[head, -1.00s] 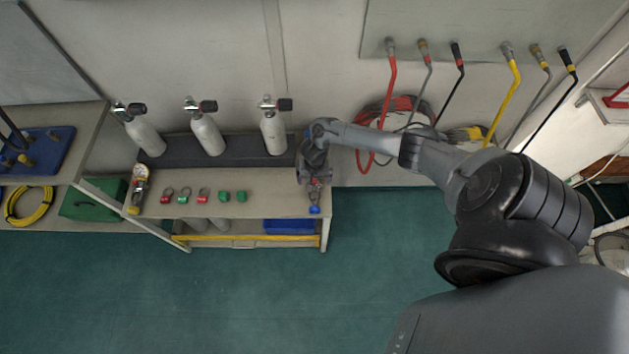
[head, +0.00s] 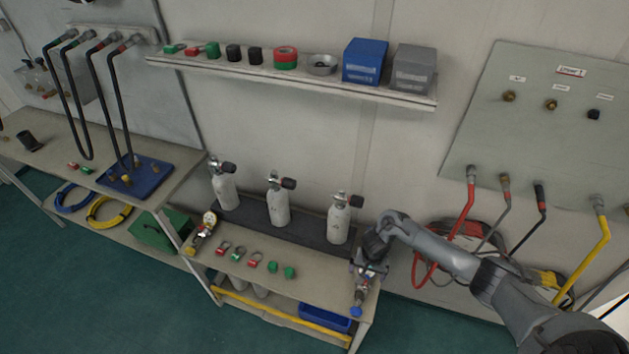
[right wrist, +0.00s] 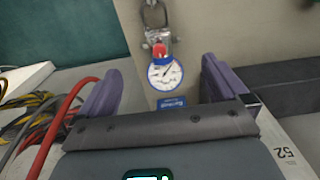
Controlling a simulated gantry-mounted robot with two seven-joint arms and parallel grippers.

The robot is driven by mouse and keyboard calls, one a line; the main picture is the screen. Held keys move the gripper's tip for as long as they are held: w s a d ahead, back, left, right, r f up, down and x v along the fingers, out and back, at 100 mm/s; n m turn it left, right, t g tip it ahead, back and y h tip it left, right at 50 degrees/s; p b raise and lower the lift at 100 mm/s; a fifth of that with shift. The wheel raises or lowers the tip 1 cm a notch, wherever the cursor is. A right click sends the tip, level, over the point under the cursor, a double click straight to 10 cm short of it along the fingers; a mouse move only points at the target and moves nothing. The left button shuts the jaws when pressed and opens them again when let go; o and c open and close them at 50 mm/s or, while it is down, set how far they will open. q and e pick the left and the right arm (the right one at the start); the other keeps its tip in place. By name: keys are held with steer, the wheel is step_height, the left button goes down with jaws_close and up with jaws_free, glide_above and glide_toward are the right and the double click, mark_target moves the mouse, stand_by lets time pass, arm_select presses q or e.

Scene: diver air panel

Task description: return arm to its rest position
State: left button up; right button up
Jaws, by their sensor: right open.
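My right arm reaches in from the lower right in the head view. Its gripper (head: 367,270) is over the right end of the bench, just right of the rightmost grey cylinder (head: 339,222). In the right wrist view, the two purple fingers (right wrist: 163,88) are spread apart. A round white-faced gauge (right wrist: 165,73) with a red cap and metal clamp shows beyond them, in the gap. Whether the fingers touch it cannot be told. My left gripper is not in view.
The bench (head: 310,292) also holds two more cylinders, another gauge fitting (head: 201,233) and small red and green fittings. A wall shelf (head: 300,82) runs above. Hoses, including a red one (head: 466,205), hang beside my right forearm. The green floor (head: 110,310) is clear.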

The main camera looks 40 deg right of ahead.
steer(key=a+r+n+t, duration=0.2)
steer(key=a+n, duration=0.3)
steer(key=a, duration=0.5)
steer(key=a+r+n+t, duration=0.15)
steer(key=a+n, duration=0.25)
steer(key=a, duration=0.6)
steer(key=s+a+r+n, duration=0.2)
steer(key=s+a+r, duration=0.2)
steer(key=r, duration=0.1)
steer(key=s+r+n, duration=0.3)
steer(key=s+r, duration=0.5)
steer(key=r, duration=0.3)
step_height(320, 180, up, 21)
steer(key=p, duration=2.2)
step_height(320, 180, down, 63)
steer(key=b, duration=6.3)
steer(key=shift+w+r, duration=0.1)
steer(key=shift+r, duration=0.15)
